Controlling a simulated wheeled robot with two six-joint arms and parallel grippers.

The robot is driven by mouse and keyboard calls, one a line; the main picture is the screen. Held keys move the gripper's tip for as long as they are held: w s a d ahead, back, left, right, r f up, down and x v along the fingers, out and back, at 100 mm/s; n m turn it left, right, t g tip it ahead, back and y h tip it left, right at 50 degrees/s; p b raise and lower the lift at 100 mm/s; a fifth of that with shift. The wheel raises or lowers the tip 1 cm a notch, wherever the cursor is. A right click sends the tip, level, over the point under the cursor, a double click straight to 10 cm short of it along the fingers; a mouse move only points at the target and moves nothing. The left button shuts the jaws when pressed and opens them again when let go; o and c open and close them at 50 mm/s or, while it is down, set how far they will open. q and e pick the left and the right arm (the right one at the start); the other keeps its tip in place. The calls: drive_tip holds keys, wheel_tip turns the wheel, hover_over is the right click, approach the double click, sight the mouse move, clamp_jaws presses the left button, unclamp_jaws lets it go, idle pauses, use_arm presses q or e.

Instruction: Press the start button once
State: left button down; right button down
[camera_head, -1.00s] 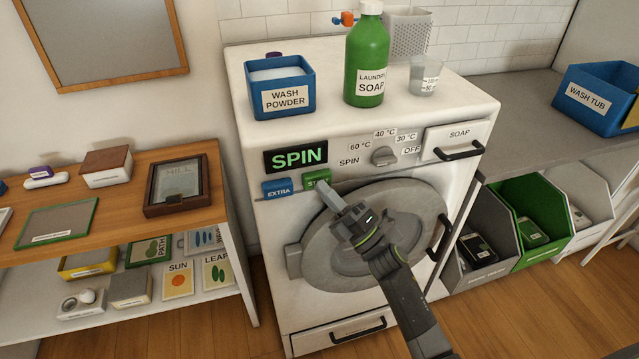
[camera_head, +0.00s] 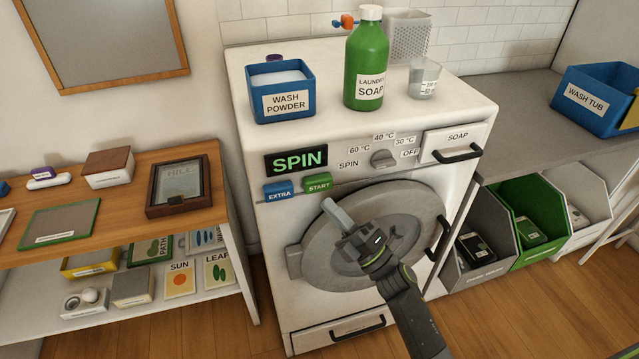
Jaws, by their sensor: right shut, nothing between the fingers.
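The green START button (camera_head: 318,183) is on the front of the white washing machine (camera_head: 270,235), right of the blue EXTRA button (camera_head: 278,191). The display (camera_head: 296,161) above the buttons reads SPIN in green. My right gripper (camera_head: 328,204) is shut and empty. Its tip shows just below and slightly right of the START button, in front of the round grey door (camera_head: 420,215), with the button fully visible. Whether the tip touches anything is hard to tell. My left gripper is not in view.
A grey dial (camera_head: 382,159) and a SOAP drawer (camera_head: 452,144) are right of the display. A blue wash powder box (camera_head: 281,92), a green soap bottle (camera_head: 366,60) and a cup (camera_head: 424,79) stand on top. A wooden shelf (camera_head: 120,215) stands left.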

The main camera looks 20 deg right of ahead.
drive_tip(key=shift+s, duration=1.25)
drive_tip(key=d+f+m+g+h, duration=0.1)
drive_tip(key=d+f+m+h, duration=0.1)
drive_tip(key=f+m+h, duration=0.35)
drive_tip(key=d+f+m+h, duration=0.2)
drive_tip(key=d+f+m, duration=0.1)
drive_tip(key=f, duration=0.6)
drive_tip(key=d+f+m+g+h, duration=0.1)
drive_tip(key=d+f+m+h, duration=0.1)
drive_tip(key=f+m+h, duration=0.4)
drive_tip(key=s+d+f+m+g, duration=0.25)
drive_tip(key=s+f, duration=0.25)
drive_tip(key=f, duration=0.4)
drive_tip(key=s+d+f+m+g, duration=0.2)
drive_tip(key=s+f+g, duration=0.15)
drive_tip(key=f, duration=0.55)
drive_tip(key=s+d+f+m+g, duration=0.1)
drive_tip(key=s+f, duration=0.4)
drive_tip(key=s, duration=0.6)
drive_tip(key=s+d+f+m+g+h, duration=0.1)
drive_tip(key=s+f+m+g, duration=0.3)
drive_tip(key=s, duration=0.7)
drive_tip(key=s+d+f+m+g+h, duration=0.1)
drive_tip(key=s+f+m+g, duration=0.2)
drive_tip(key=s+f+g, duration=0.2)
drive_tip(key=s+f, duration=0.3)
drive_tip(key=s, duration=0.3)
drive_tip(key=shift+s+g, duration=0.3)
drive_tip(key=shift+s, duration=0.05)
